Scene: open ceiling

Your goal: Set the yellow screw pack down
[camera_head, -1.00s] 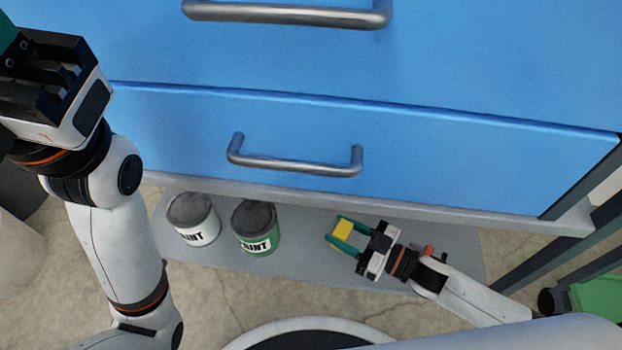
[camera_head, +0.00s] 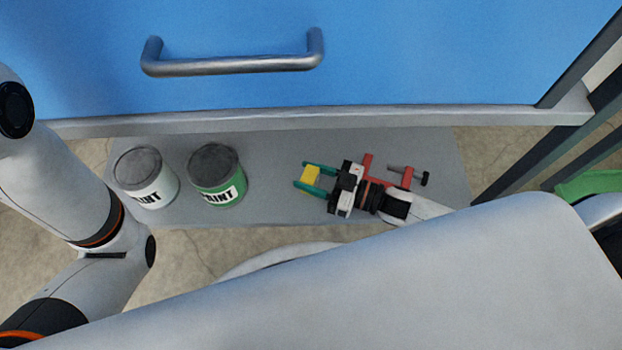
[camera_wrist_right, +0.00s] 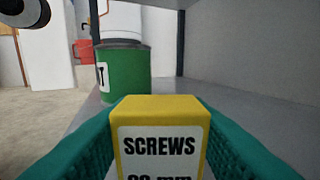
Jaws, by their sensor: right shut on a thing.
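The yellow screw pack (camera_head: 310,174) is a small box held between the teal fingers of my right gripper (camera_head: 307,179), over the grey lower shelf (camera_head: 270,215). In the right wrist view the pack (camera_wrist_right: 160,102) stands upright between both fingers, its white label reading "SCREWS". Its lower part is cut off by the frame, and I cannot tell whether it touches the shelf. My left arm shows at the left of the head view, but its gripper is out of frame.
A green paint can (camera_head: 217,178) and a white paint can (camera_head: 146,180) stand on the shelf left of the pack. A red clamp-like tool (camera_head: 367,163) lies beside my right gripper. The blue drawer front (camera_head: 400,60) overhangs the shelf. Bare shelf lies between the green can and the pack.

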